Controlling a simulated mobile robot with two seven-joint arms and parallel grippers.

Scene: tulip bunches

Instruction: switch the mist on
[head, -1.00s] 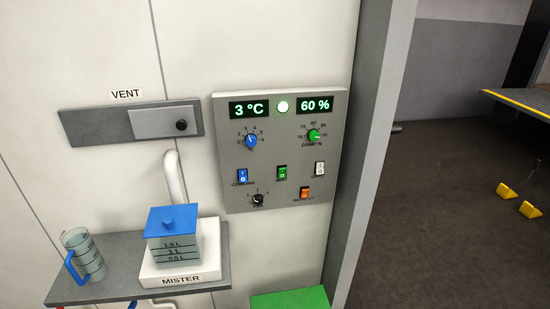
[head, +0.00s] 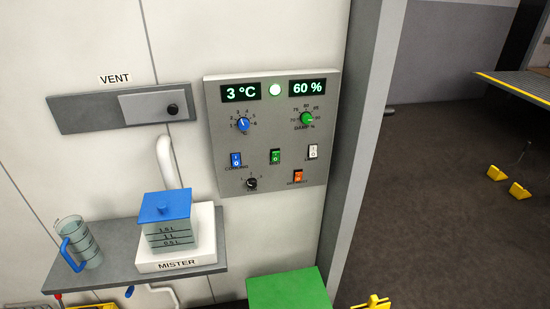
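A grey control panel (head: 222,188) is fixed to the pale wall. Below the dials sit a blue rocker switch (head: 236,160), a green one (head: 275,157), a white one (head: 312,152) and an orange one (head: 297,176). The green switch's label is too small to read, and I cannot tell its position. The mister (head: 178,265) stands on a shelf to the lower left, with a blue-lidded water tank (head: 167,232) and no visible mist. Neither gripper is in view.
A measuring jug (head: 88,252) stands on the grey shelf (head: 112,270). The vent slide (head: 150,107) is above. A green box-like surface (head: 288,290) lies below the panel. A grey post (head: 365,150) bounds the panel side; open dark floor (head: 430,210) lies beyond.

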